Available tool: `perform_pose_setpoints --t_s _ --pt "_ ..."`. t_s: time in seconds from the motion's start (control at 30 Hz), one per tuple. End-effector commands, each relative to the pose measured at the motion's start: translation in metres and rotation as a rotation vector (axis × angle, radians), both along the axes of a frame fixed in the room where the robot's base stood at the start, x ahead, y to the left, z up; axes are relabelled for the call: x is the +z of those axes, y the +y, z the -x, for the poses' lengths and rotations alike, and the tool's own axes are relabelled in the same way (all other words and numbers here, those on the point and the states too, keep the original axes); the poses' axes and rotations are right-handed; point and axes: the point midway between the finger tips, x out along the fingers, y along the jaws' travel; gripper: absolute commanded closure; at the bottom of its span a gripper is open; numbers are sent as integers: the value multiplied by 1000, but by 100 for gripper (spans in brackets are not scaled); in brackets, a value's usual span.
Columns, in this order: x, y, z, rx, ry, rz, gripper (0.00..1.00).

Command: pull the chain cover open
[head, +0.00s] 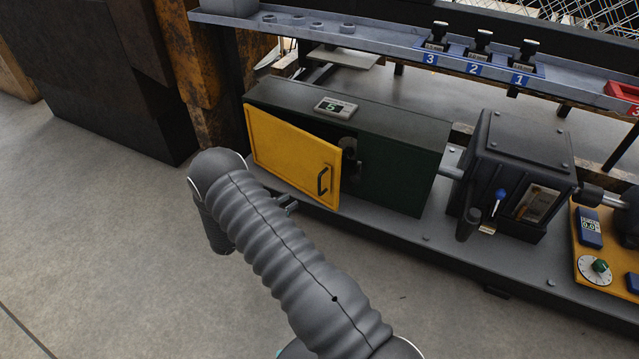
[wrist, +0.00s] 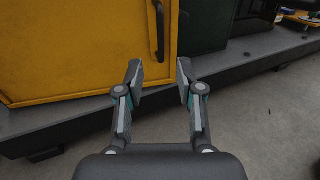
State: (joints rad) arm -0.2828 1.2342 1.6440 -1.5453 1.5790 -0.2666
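The chain cover is a yellow door (head: 285,155) on the left half of a dark green box. It stands ajar, with its right edge swung out from the box and a dark interior part (head: 349,150) showing behind it. Its black bar handle (head: 323,180) is near the free edge. In the wrist view the yellow door (wrist: 80,45) fills the upper left, and the handle (wrist: 160,30) is beyond the fingertips. My gripper (wrist: 159,70) is open, with nothing visible between its fingers. In the head view my arm hides most of the gripper (head: 288,205).
The dark green box (head: 400,165) stands on a grey base ledge (head: 390,235). A black unit with a blue-tipped lever (head: 499,197) is at the right. A shelf (head: 385,45) runs above. The floor (head: 100,250) at the left is clear.

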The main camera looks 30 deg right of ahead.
Motion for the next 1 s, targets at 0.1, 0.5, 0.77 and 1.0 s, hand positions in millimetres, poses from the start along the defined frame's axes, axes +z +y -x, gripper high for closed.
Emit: perform_pose_setpoints --t_s 0.1,0.5,0.77,1.0 --pt "0 -12 -3 -3 0 0 63" --pt "0 -83 -20 -5 0 -2 63" --pt "0 -119 -30 -4 -1 -1 63" --pt "0 -131 -33 -2 1 -2 63"
